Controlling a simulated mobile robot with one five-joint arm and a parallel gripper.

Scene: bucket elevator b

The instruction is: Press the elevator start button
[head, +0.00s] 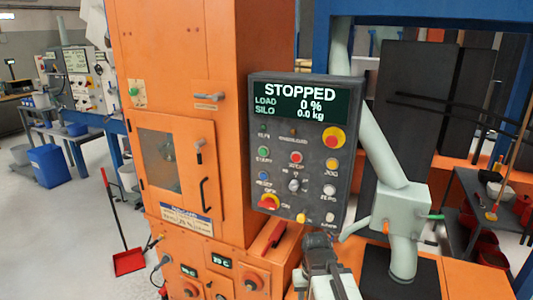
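The grey control panel (312,172) faces me, right of the orange cabinet. Its screen (297,103) reads STOPPED, LOAD 0 %, SILO 0.0 kg. A green button (264,152) sits in the panel's left column; its small label looks like START but is blurred. A red button (295,157) is right of it, and a blue button (263,175) is below it. My gripper (318,240) is at the bottom of the head view, low in front of the panel's lower edge and below and right of the green button. Its fingers are too small and dark to read their opening.
The orange cabinet (184,60) stands left of the panel, with a handled door. A red emergency-type button on yellow (333,137) is at the panel's upper right. A red lever (275,234) juts out below the panel. A pale pipe and box (400,208) stand to the right.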

